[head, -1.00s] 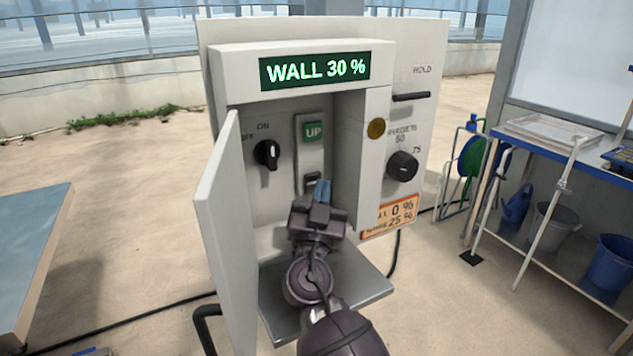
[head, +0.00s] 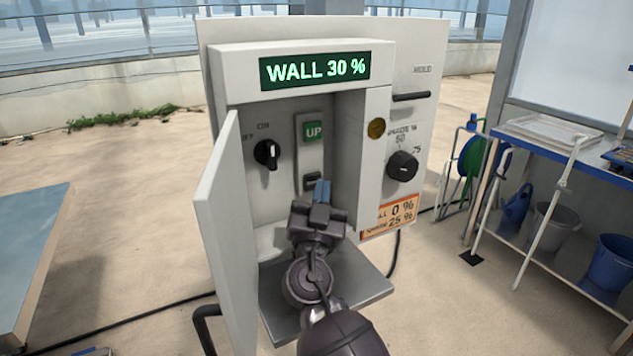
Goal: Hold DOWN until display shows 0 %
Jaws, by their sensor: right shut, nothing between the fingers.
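The control box stands open, its display (head: 315,70) reading "WALL 30 %" in green. Inside, a green UP button (head: 313,132) sits at the top of a grey switch plate (head: 300,160). A dark button (head: 311,179) shows partly below it; its label cannot be read. My right gripper (head: 322,190) is inside the box, shut and empty, its blue fingertips in front of the lower part of the plate. The fingers hide what lies behind them, so I cannot tell whether they touch a button. My left gripper is not in view.
A black rotary switch (head: 267,154) is left of the plate. A dial (head: 402,166), a lever (head: 411,97) and an orange label (head: 389,221) with "0 %" and "25 %" are on the right face. The open door (head: 219,235) flanks my arm on the left; a shelf (head: 370,284) lies below.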

